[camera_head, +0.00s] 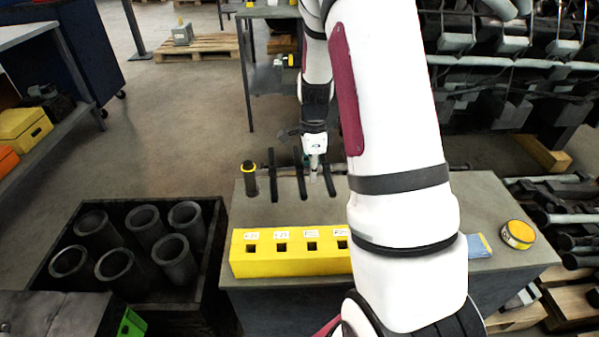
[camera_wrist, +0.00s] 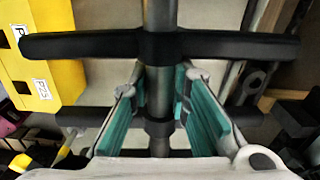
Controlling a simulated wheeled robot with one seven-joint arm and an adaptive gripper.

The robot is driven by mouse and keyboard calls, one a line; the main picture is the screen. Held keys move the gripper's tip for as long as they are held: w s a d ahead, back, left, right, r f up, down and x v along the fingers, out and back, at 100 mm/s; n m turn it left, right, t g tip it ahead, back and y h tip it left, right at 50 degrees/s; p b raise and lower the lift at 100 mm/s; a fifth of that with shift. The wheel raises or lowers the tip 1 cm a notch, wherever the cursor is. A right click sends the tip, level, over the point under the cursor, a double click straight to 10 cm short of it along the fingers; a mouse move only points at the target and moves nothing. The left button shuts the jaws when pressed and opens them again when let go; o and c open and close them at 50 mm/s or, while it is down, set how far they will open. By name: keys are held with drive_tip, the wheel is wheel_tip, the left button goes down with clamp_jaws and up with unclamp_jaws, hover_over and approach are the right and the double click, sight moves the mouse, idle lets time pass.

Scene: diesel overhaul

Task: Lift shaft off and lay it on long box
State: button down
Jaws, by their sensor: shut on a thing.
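My gripper (camera_head: 314,172) reaches down over the grey block-like top and is shut on the shaft. In the wrist view the grey shaft (camera_wrist: 160,95) runs between the teal-padded fingers (camera_wrist: 163,118). A black rocker arm (camera_wrist: 95,46) crosses the shaft just beyond the fingers. In the head view several black rocker arms (camera_head: 272,178) lie side by side along it; its right part is hidden behind my arm. I cannot tell whether the shaft is clear of the surface. A long yellow box (camera_head: 265,265) with labelled square holes stands in front; part shows in the wrist view (camera_wrist: 62,68).
A dark crate (camera_head: 190,312) with several upright cylinders stands at left. A black cylinder with a yellow band (camera_head: 249,182) stands left of the shaft. A yellow round tin (camera_head: 517,234) and a blue item (camera_head: 479,245) lie at right. My arm hides the middle.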

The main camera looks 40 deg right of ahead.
drive_tip(key=shift+d+f+m+b, duration=0.3)
drive_tip(key=shift+d+f+m, duration=0.05)
drive_tip(key=shift+f+m, duration=0.1)
drive_tip(key=shift+f+b, duration=2.55)
drive_tip(key=shift+f, duration=0.7)
drive_tip(key=shift+s, duration=0.1)
drive_tip(key=c, duration=1.4)
unclamp_jaws()
